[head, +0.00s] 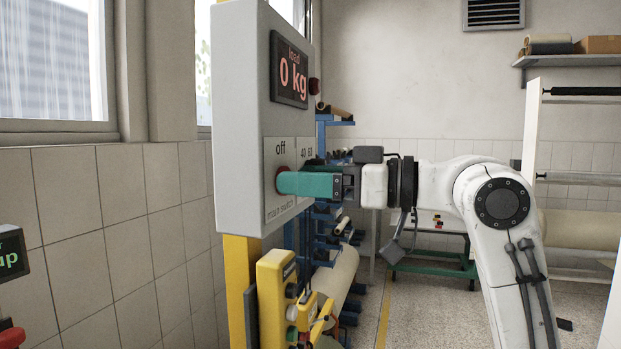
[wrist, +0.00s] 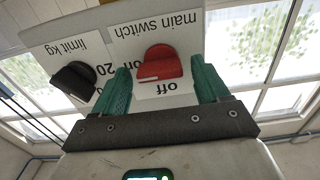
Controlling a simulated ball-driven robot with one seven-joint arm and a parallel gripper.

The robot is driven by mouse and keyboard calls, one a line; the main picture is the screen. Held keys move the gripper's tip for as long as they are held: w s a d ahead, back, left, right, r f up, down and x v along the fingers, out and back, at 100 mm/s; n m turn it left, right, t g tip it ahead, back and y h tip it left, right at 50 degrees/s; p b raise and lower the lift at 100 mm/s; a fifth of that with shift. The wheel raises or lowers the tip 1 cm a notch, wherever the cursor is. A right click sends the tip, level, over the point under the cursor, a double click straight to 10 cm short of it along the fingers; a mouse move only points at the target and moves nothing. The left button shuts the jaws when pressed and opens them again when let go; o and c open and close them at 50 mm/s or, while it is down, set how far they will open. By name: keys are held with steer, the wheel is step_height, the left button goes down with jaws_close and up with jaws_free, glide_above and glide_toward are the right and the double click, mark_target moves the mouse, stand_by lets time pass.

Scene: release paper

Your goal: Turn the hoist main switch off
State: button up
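The hoist main switch is a red rotary knob (wrist: 160,64) on a white label plate, which appears upside down in the wrist view. "Off" is printed on one side of it, and part of "on" shows beside it. A pale mark shows on the knob, but I cannot tell exactly where it points. My gripper (head: 284,183) has green fingers and reaches the switch from the right in the head view. In the wrist view the fingers stand apart on either side of the knob, with gaps visible. In the head view they hide most of the knob.
The grey control box (head: 237,110) carries a load display (head: 290,70) reading 0 kg. A black limit knob (wrist: 74,80) sits beside the main switch. Below the box is a yellow hoist unit (head: 275,295). Blue racks with rolls stand behind; a tiled wall is at left.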

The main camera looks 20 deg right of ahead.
steer(key=c, duration=1)
steer(key=shift+o, duration=0.2)
steer(key=shift+n+b, duration=0.4)
steer(key=n+b, duration=0.3)
steer(key=n, duration=0.2)
steer(key=n+b, duration=0.3)
steer(key=n, duration=0.3)
steer(key=n+b, duration=0.3)
steer(key=n, duration=0.3)
steer(key=shift+s+a+f, duration=0.15)
steer(key=shift+s+f, duration=0.05)
steer(key=shift+s, duration=0.1)
steer(key=o, duration=1)
steer(key=shift+o, duration=0.2)
